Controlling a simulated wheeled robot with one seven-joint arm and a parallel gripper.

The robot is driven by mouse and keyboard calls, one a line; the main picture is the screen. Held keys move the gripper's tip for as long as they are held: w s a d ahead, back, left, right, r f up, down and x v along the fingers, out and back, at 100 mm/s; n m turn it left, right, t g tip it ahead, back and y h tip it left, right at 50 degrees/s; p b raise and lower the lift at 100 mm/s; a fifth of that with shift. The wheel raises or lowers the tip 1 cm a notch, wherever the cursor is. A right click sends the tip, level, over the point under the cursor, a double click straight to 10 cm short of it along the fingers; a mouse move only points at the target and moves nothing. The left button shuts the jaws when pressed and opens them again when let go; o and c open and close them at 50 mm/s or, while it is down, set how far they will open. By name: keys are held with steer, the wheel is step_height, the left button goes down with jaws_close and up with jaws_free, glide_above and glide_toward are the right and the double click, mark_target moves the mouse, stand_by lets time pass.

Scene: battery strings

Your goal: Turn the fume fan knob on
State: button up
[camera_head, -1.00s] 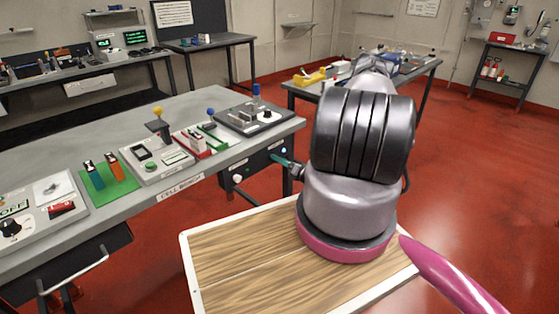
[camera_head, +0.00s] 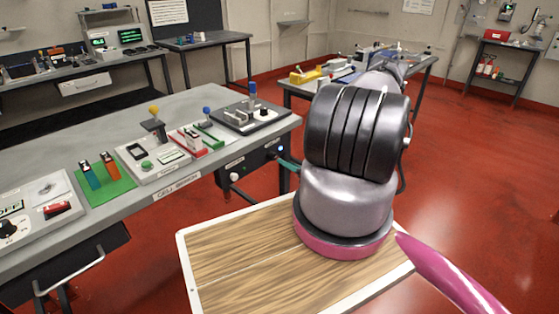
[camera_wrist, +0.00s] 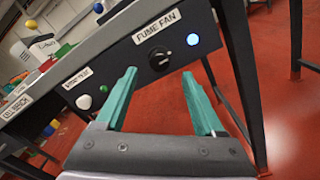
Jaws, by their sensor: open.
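The fume fan knob (camera_wrist: 159,59) is a black round knob with a white mark, on the dark panel under the bench edge, below the FUME FAN label (camera_wrist: 157,25). A blue light (camera_wrist: 192,39) glows to its right. My gripper (camera_wrist: 160,75) is open in the wrist view, its two teal fingers pointing at the panel, with the knob between and just beyond their tips. No contact shows. In the head view my arm hides part of the gripper, and a teal finger (camera_head: 288,162) shows beside the panel (camera_head: 252,166).
A white knob (camera_wrist: 84,102) sits left on the same panel, under another label. The bench (camera_head: 110,120) above carries several trays and devices. A bench leg (camera_wrist: 237,75) stands right of the panel. Red floor (camera_head: 470,170) is open to the right.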

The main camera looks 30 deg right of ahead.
steer(key=shift+v, duration=2.2)
steer(key=a+r+n+g+y, duration=0.2)
steer(key=a+r+n+g, duration=0.4)
steer(key=r, duration=0.4)
steer(key=w+a+r+n+g+y, duration=0.1)
steer(key=a+r+n+g+y, duration=0.2)
steer(key=r+n, duration=0.6)
steer(key=a+r+n+g+y, duration=0.2)
steer(key=a+r+n+g, duration=0.3)
steer(key=r, duration=0.6)
steer(key=s+a+r+n+t+h, duration=0.1)
steer(key=s+r+n+h, duration=0.4)
steer(key=r, duration=0.6)
steer(key=s+a+r+n+t+h, duration=0.2)
steer(key=s+a+r+n+h, duration=0.2)
steer(key=s+r+n, duration=0.5)
step_height(320, 180, up, 3)
steer(key=s+h, duration=0.1)
steer(key=s, duration=0.2)
steer(key=shift+a+h, duration=0.2)
steer(key=shift+h, duration=0.2)
steer(key=shift+s+d+r+n+t, duration=0.1)
steer(key=shift+s+r+n+t, duration=0.3)
steer(key=shift+r+t, duration=0.15)
steer(key=shift+c, duration=0.2)
